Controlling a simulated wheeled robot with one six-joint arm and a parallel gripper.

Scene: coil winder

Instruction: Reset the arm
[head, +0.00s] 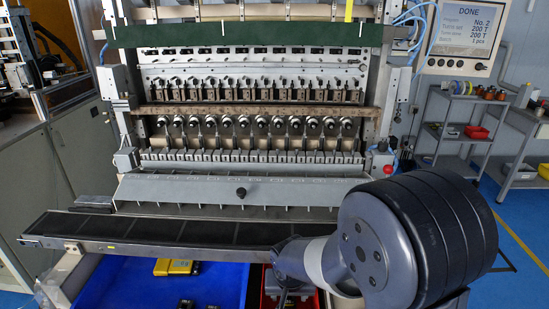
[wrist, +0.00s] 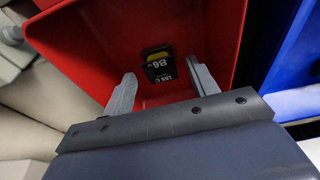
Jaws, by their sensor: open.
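My gripper shows in the wrist view (wrist: 163,88) with its two grey fingers spread apart and nothing between the tips. It is over a red bin (wrist: 95,50). A black and yellow part (wrist: 160,66) with a printed label lies in the bin, just beyond the fingertips. In the head view my arm reaches down at the lower right, and the fingers are hidden behind it or below the frame. Part of the red bin (head: 271,290) shows there beside my arm.
A blue bin (head: 130,275) with yellow and black parts (head: 177,267) stands left of the red bin. A long dark rail (head: 150,230) runs above the bins, before the coil winder (head: 240,125). The screen (head: 465,38) reads DONE. Shelves (head: 460,130) stand at the right.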

